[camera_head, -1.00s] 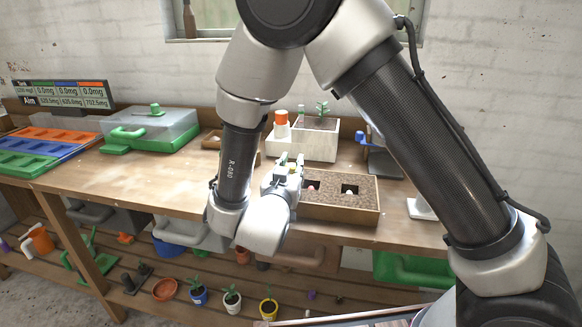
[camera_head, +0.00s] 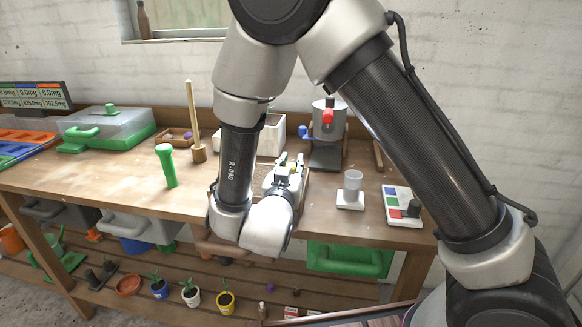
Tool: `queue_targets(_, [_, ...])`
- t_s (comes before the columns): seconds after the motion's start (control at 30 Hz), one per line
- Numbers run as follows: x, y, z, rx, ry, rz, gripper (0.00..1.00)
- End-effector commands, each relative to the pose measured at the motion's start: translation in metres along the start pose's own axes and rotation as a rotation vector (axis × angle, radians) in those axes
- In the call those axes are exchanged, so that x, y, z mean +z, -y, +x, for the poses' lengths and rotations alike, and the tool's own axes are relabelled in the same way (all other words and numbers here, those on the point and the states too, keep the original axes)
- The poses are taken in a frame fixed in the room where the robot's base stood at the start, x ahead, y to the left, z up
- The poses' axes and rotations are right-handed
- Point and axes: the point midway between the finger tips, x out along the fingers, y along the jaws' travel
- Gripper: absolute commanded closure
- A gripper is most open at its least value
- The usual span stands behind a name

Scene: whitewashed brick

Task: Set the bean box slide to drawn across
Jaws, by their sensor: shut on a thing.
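The bean box (camera_head: 304,190) is a brown wooden box on the bench.
A white planter box (camera_head: 268,140) stands behind my gripper, and a grinder with a red knob (camera_head: 327,135) behind right. A cup on a white stand (camera_head: 351,190) is at the right. A green-handled tool (camera_head: 167,165) and a wooden post (camera_head: 195,130) stand left.

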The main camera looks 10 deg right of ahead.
Motion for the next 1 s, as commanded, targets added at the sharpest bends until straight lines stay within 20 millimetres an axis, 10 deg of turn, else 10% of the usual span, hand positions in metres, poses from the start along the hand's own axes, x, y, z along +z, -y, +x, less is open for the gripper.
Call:
queue_targets(0.33, [0.0,0.0,-0.001,0.0,0.001,-0.001,1.0])
queue_targets(0.37, [0.0,0.0,-0.001,0.0,0.001,-0.001,0.71])
queue_targets(0.47, [0.0,0.0,-0.001,0.0,0.001,-0.001,0.53])
queue_targets(1.0, [0.0,0.001,-0.028,-0.005,0.001,-0.001,0.51])
